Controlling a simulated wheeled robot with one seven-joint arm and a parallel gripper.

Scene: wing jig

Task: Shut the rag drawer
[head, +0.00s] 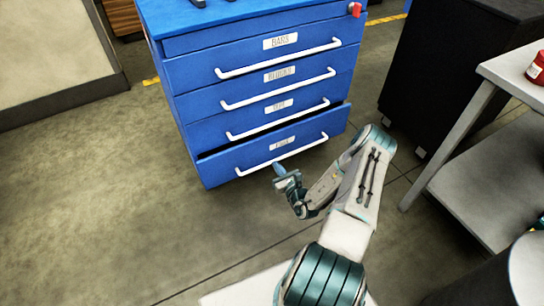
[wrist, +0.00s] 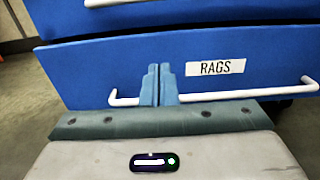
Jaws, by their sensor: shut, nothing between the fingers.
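The rag drawer (head: 223,166) is the bottom drawer of a blue cabinet (head: 182,75) in the head view. It stands partly open, with a dark gap along its top edge. In the wrist view its blue front (wrist: 100,75) carries a white label reading RAGS (wrist: 215,67). Its white bar handle (wrist: 240,95) runs across the lower part of the front. My gripper (wrist: 158,70) is shut and empty, with its blue fingertips in front of the drawer, left of the label. Whether the fingertips touch the drawer or handle, I cannot tell.
The drawers above, including the one labelled BARS (head: 280,41), look shut. A black cabinet (head: 435,75) and a grey table (head: 490,150) with a red container (head: 537,68) stand on the right. The floor (head: 120,200) to the left is clear.

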